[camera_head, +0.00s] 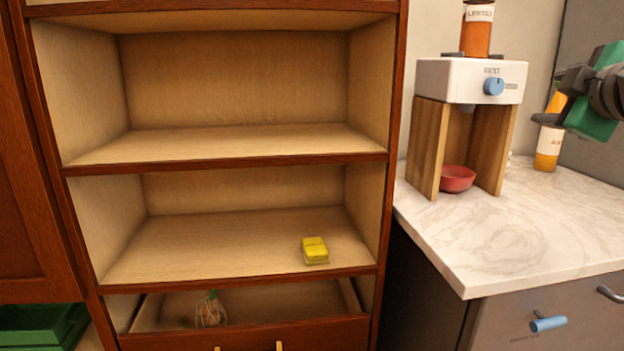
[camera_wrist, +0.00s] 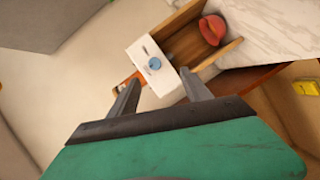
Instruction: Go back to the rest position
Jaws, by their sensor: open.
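My gripper (camera_head: 561,95) shows at the right edge of the head view, raised above the marble counter (camera_head: 510,225). In the wrist view my gripper (camera_wrist: 160,95) has its two fingers spread apart with nothing between them. It touches nothing that I can see. Behind the fingers in the wrist view is the white dispenser (camera_wrist: 150,62) with its blue knob, and the red bowl (camera_wrist: 211,29) by its wooden sides. Part of my gripper is cut off by the edge of the head view.
The dispenser (camera_head: 470,82) stands on the counter with the red bowl (camera_head: 457,178) under it. An orange-and-white bottle (camera_head: 548,148) is below my gripper. A yellow sponge-like block (camera_head: 315,250) sits on a cabinet shelf (camera_head: 230,235). A drawer (camera_head: 250,335) below is partly open.

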